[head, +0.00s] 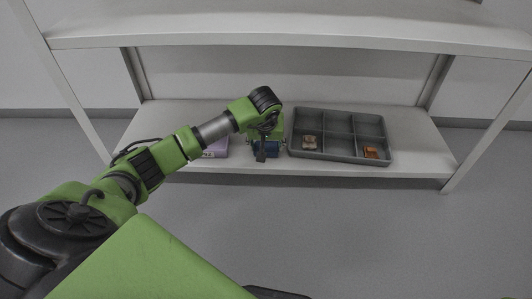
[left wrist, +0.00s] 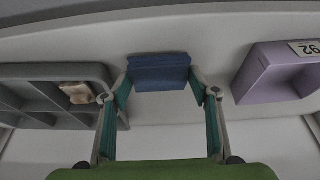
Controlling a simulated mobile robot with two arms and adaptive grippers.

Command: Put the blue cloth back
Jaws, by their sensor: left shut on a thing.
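The blue cloth (head: 271,149) is a dark blue folded block at the lower shelf's front part, between a purple box and the grey tray. It also shows in the left wrist view (left wrist: 159,74), between my fingertips. My left gripper (head: 265,143) reaches in from the left and is shut on the cloth; the wrist view shows a fingertip at each end of it (left wrist: 160,88). The gripper partly hides the cloth in the head view. I cannot tell whether the cloth touches the shelf. My right gripper is not in view.
The grey divided tray (head: 340,159) stands close right of the cloth, with a tan piece (head: 310,142) and an orange piece (head: 371,153) in front compartments. The purple box (left wrist: 268,82), labelled, stands left of the cloth in the head view. An upper shelf (head: 300,36) hangs above.

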